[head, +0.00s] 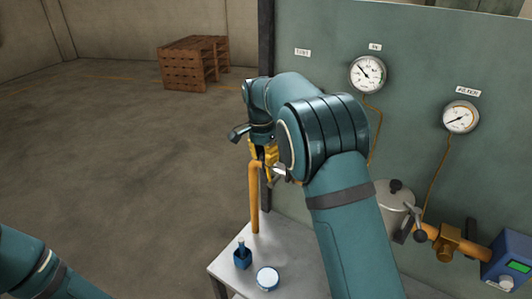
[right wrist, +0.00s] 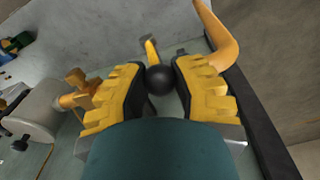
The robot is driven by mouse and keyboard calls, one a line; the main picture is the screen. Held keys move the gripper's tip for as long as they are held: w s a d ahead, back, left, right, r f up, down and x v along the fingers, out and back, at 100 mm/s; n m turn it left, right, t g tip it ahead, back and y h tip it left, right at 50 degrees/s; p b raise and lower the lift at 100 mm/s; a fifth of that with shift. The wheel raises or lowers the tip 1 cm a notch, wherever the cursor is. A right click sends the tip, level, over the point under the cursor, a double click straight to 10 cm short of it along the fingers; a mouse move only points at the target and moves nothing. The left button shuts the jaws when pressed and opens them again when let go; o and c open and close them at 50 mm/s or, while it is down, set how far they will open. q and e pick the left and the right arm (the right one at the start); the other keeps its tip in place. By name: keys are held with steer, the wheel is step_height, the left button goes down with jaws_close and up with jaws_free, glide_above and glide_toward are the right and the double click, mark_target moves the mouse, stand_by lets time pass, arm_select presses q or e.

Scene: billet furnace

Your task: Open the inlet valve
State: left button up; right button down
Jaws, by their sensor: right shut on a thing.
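My right gripper (head: 264,152) is beside the upper end of an orange pipe (head: 254,205) that rises by the left edge of the green panel. In the right wrist view its yellow fingers (right wrist: 160,88) are closed around a black ball knob (right wrist: 160,79). What the knob is fixed to is mostly hidden, so I cannot tell for sure that it is the inlet valve's handle. Orange pipe also shows just beyond the fingers (right wrist: 222,42). A second valve with a dark-knobbed lever (head: 420,236) sits on an orange pipe at right. My left gripper is out of view.
The green panel (head: 330,85) carries two round gauges, an upper one (head: 368,74) and a lower one (head: 460,117). A grey table (head: 222,268) holds a blue bottle (head: 242,256) and a small round tin (head: 267,278). Wooden pallets (head: 190,65) stand far back on open floor.

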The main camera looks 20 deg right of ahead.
steer(key=c, duration=0.7)
jaws_free()
steer(key=r, duration=1.2)
steer(key=shift+w+a, duration=0.15)
steer(key=shift+a, duration=0.2)
